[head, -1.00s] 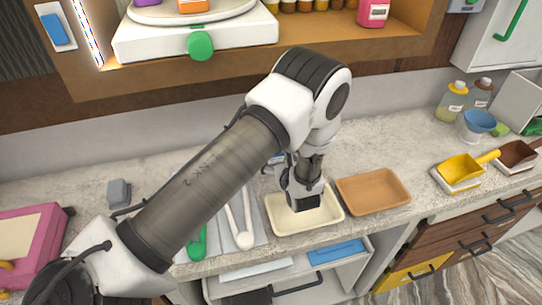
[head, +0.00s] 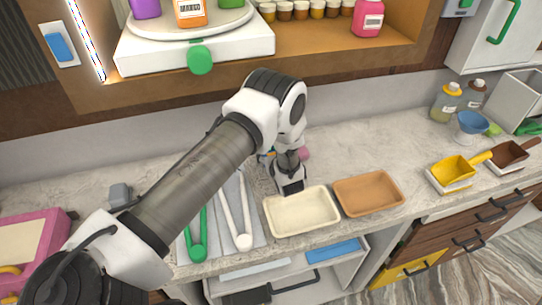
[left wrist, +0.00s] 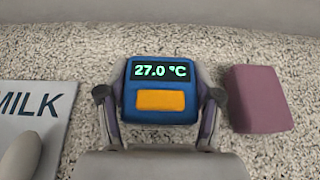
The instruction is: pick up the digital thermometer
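The digital thermometer (left wrist: 160,110) is blue with a dark screen reading 27.0 °C and an orange panel. In the left wrist view it lies between the two fingers of my left gripper (left wrist: 160,92). The fingers border its left and right sides with no clear gap. I cannot tell whether they press on it. In the head view my left gripper (head: 289,186) is low over the counter behind the cream tray (head: 300,230). Its fingertips are hidden there. My right gripper is not in view.
A pink block (left wrist: 258,98) lies just right of the thermometer, and a MILK card (left wrist: 32,125) lies to its left. An orange-brown tray (head: 369,193) stands beside the cream tray. Green-ended tongs (head: 197,250) and white tongs (head: 243,240) lie on a grey mat.

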